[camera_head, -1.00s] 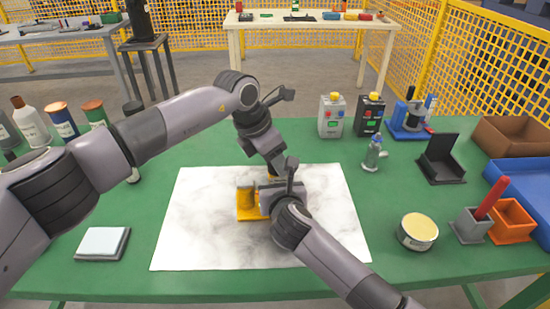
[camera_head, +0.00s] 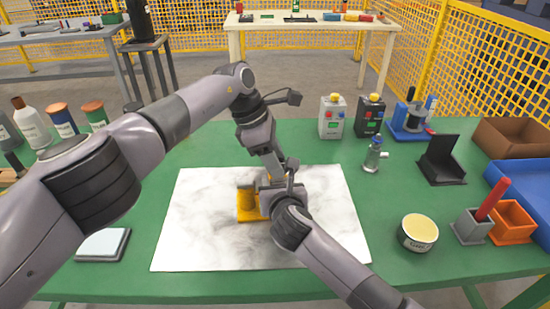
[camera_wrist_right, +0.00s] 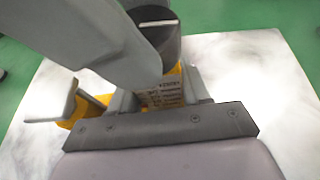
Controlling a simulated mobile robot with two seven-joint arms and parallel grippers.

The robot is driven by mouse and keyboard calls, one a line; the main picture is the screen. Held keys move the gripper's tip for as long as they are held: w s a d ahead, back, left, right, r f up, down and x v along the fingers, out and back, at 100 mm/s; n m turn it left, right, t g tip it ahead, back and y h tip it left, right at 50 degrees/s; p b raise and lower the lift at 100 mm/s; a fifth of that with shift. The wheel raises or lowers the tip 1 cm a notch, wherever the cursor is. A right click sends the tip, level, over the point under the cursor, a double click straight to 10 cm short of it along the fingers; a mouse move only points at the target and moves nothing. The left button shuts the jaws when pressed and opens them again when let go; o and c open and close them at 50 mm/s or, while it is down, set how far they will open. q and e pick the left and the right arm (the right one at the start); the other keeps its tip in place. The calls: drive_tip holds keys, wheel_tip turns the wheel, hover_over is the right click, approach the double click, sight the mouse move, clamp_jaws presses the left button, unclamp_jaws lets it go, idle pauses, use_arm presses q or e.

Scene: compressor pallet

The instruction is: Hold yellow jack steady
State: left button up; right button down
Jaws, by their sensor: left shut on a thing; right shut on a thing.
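The yellow jack (camera_head: 246,204) stands on the white, grey-smudged sheet in the middle of the green table. My right gripper (camera_head: 268,200) is shut on it from the right; its fingers are mostly hidden behind the wrist. In the right wrist view the jack's yellow body (camera_wrist_right: 90,108) and a printed label show between grey parts. My left gripper (camera_head: 279,174) points down just above and behind the right one. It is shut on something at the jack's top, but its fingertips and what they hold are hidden.
The white sheet (camera_head: 190,235) is otherwise bare. A pale pad (camera_head: 102,244) lies at front left.

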use_arm(q)
drive_tip(key=shift+r, duration=0.1)
idle(0.4)
drive_tip(key=o, duration=0.8)
drive_tip(key=v, duration=1.2)
